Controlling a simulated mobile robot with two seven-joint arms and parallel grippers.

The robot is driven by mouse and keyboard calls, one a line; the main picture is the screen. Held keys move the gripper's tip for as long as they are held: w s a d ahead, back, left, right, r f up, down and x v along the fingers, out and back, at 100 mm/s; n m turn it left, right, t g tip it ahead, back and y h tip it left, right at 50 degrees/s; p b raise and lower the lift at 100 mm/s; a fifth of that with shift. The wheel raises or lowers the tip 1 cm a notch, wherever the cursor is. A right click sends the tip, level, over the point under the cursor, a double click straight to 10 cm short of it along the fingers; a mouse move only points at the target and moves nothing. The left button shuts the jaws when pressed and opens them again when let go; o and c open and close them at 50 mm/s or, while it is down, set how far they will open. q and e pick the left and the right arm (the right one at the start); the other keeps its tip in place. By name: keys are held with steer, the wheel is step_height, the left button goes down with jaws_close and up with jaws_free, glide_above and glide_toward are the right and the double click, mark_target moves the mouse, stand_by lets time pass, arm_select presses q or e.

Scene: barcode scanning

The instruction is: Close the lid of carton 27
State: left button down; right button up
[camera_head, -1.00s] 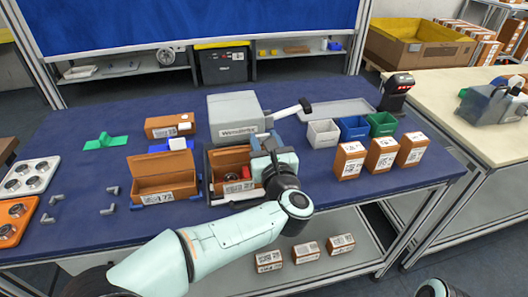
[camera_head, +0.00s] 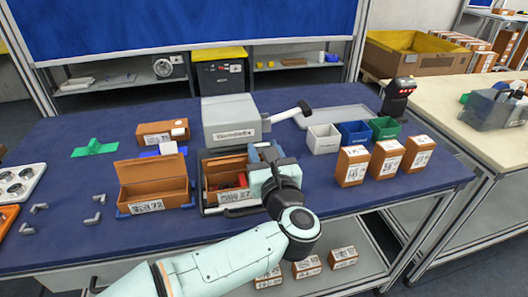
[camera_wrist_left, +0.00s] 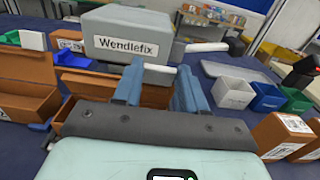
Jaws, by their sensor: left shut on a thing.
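Carton 27 (camera_head: 212,181) is a brown box with a white label, in a grey tray-like fixture (camera_head: 207,208) in front of the grey Wendlefix machine. Its top looks open, with something dark and red inside. My left gripper (camera_head: 263,154) is at its right side and hides that end. In the left wrist view, the blue-grey fingers (camera_wrist_left: 157,88) stand apart with brown carton surface between them. They are shut on carton 27; whether on the lid or the wall, I cannot tell. My right gripper is not in view.
Open carton 72 (camera_head: 152,193) stands close on the left. The Wendlefix machine (camera_head: 232,122) with its black-tipped lever is behind. White, blue and green bins (camera_head: 354,132) and several closed cartons (camera_head: 387,156) are to the right.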

arm_select(q)
steer(key=shift+f, duration=0.6)
steer(key=c, duration=0.9)
jaws_free()
steer(key=o, duration=0.3)
steer(key=shift+w+r, duration=0.1)
steer(key=shift+w, duration=0.05)
steer(key=shift+r, duration=0.15)
steer(key=shift+s+d, duration=0.1)
steer(key=shift+s, duration=0.2)
steer(key=v, duration=1.3)
steer(key=shift+r, duration=0.15)
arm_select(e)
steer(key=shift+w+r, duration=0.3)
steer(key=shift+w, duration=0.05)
arm_select(q)
steer(key=shift+w, duration=0.1)
